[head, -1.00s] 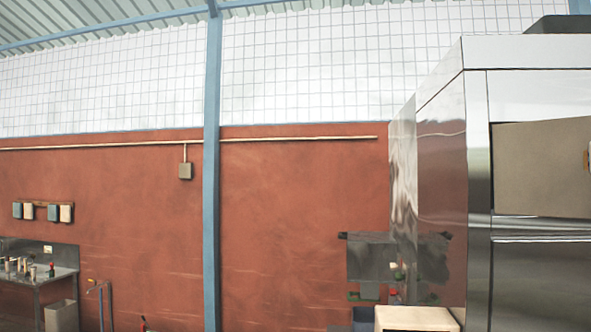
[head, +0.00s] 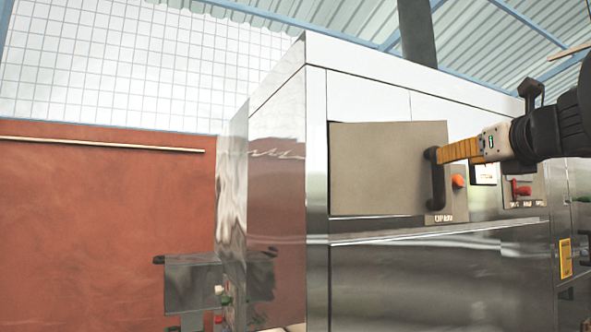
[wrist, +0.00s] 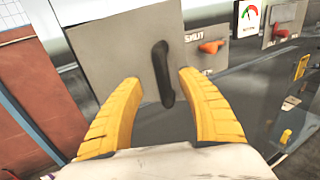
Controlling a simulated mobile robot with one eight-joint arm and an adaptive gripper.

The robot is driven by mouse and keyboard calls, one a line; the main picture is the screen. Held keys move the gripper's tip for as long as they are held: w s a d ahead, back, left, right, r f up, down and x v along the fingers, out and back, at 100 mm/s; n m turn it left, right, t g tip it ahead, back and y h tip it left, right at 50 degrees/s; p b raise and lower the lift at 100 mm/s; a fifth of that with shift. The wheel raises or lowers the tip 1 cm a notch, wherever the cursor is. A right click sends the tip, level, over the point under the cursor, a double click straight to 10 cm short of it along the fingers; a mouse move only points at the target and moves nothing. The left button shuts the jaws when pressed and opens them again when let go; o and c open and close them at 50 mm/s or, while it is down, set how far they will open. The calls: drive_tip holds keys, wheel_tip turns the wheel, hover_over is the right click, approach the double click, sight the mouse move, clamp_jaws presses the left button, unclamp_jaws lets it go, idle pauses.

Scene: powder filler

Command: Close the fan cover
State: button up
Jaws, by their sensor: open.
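The fan cover (head: 385,168) is a flat grey panel on the front of a steel machine. It also shows in the wrist view (wrist: 115,45). Its edges do not run parallel to the machine face, so it looks swung out a little, ajar. A black upright handle (head: 437,182) is at its right edge. In the wrist view the handle (wrist: 161,65) stands between my fingertips. My gripper (head: 443,154) has yellow fingers, open, one on each side of the handle (wrist: 159,77). I cannot tell whether a finger touches it.
The steel machine (head: 425,285) fills the right side. Right of the cover are an orange knob (head: 458,181), a red switch (head: 520,188) and a gauge (wrist: 247,17). A red-brown wall (head: 100,230) lies at the left. A dark metal unit (head: 192,285) stands at lower left.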

drive_tip(key=w+p, duration=0.1)
drive_tip(key=w, duration=0.8)
drive_tip(key=shift+d, duration=0.15)
drive_tip(key=shift+p, duration=0.3)
clamp_jaws()
